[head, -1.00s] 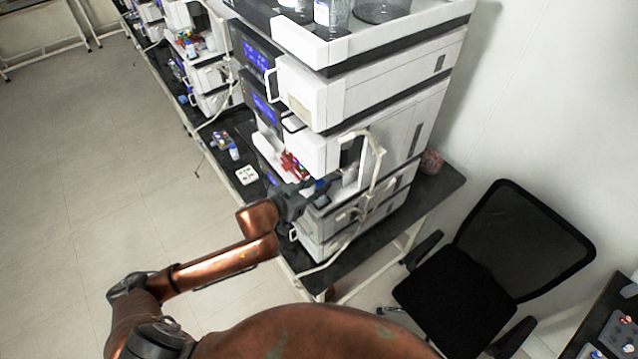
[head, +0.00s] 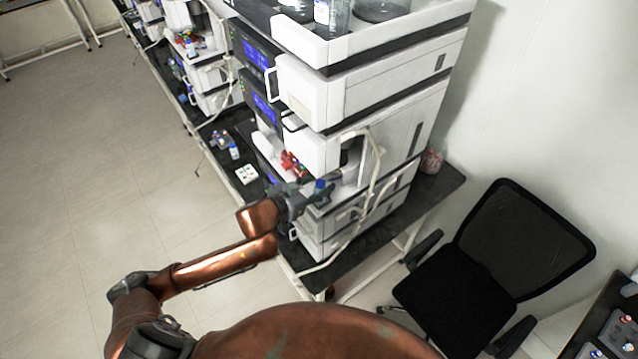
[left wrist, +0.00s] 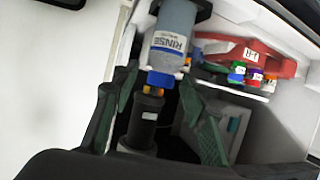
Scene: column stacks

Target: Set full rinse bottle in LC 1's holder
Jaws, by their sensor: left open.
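The rinse bottle (left wrist: 174,38), grey with a white RINSE label and a blue cap (left wrist: 160,79), shows in the left wrist view. Its far end meets a dark round part (left wrist: 197,8), apparently a holder; how deep it sits is hidden. In the head view, a blue cap (head: 320,184) shows at the instrument stack (head: 335,150). My left gripper (left wrist: 158,85) is open, its green-padded fingers on either side of the cap end, with visible gaps. In the head view the left gripper (head: 308,192) is at the stack's front. My right gripper is not in view.
Beside the bottle is a red rack (left wrist: 245,50) with several coloured-cap vials. A black cylinder (left wrist: 146,118) lies between the fingers. Cables hang on the stack's side. A black chair (head: 465,270) stands at right; the floor at left is clear.

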